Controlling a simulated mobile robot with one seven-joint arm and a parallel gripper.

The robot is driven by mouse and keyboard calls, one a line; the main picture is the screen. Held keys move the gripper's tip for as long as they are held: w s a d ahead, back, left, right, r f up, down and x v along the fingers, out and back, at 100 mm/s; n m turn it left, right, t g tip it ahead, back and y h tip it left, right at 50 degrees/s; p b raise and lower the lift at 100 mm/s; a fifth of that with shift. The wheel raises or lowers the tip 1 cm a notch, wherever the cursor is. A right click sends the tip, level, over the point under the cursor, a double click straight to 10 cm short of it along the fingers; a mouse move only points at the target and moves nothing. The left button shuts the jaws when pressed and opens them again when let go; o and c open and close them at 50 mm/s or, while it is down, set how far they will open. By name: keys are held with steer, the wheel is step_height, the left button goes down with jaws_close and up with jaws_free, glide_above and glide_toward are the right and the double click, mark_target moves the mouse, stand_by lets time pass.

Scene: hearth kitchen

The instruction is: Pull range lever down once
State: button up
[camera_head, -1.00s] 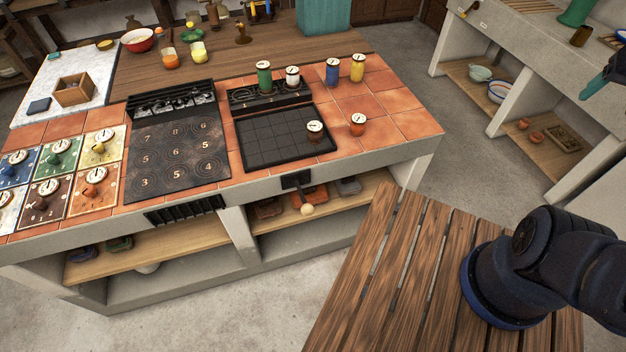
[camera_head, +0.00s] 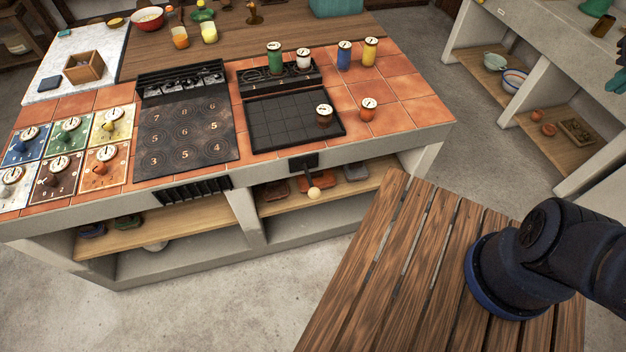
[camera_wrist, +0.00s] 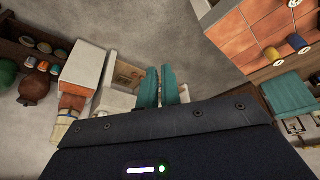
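The range lever (camera_head: 313,193) has a pale round knob on a dark arm. It juts out and downward from a black bracket (camera_head: 304,162) on the front of the range counter, right of the middle divider. Nothing touches it. My gripper (camera_wrist: 161,70) shows in the wrist view as two teal fingers side by side, looking closed with nothing between them. In the head view only a teal bit of it (camera_head: 617,80) shows at the right edge, far from the lever. The lever is not seen in the wrist view.
A slatted wooden table (camera_head: 400,270) stands in front, right of the lever. The counter holds a black hob (camera_head: 185,135), a dark grid tray (camera_head: 270,130) and several coloured canisters. Shelves lie below. Bare floor (camera_head: 220,310) is free in front of the counter.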

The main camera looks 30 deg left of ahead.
steer(key=w+a+n, duration=0.1)
steer(key=a, duration=0.1)
steer(key=w+a+f+n, duration=0.1)
steer(key=a, duration=0.1)
steer(key=w+a+n+g, duration=0.1)
steer(key=w+a, duration=0.1)
steer(key=shift+w+a+f+n, duration=0.1)
steer(key=shift+a+f+n, duration=0.1)
steer(key=shift+a+n, duration=0.2)
jaws_close()
steer(key=a+f+n+g, duration=0.1)
steer(key=a+f+n, duration=0.2)
steer(key=a, duration=0.5)
steer(key=w+a+f+n+g, duration=0.1)
steer(key=a+f+n, duration=0.25)
steer(key=a, duration=0.45)
steer(key=a+f+n+g, duration=0.1)
steer(key=a+f+n, duration=0.25)
steer(key=a, duration=0.45)
steer(key=s+a+f+n+g+h, duration=0.1)
steer(key=s+a+f+n, duration=0.5)
steer(key=s+a, duration=0.5)
steer(key=s+a+f+n+g+h, duration=0.1)
steer(key=s+a+f+n+g, duration=0.1)
steer(key=s+a+f+n, duration=0.4)
steer(key=s+a+f, duration=0.5)
steer(key=s+a, duration=0.1)
steer(key=s, duration=0.1)
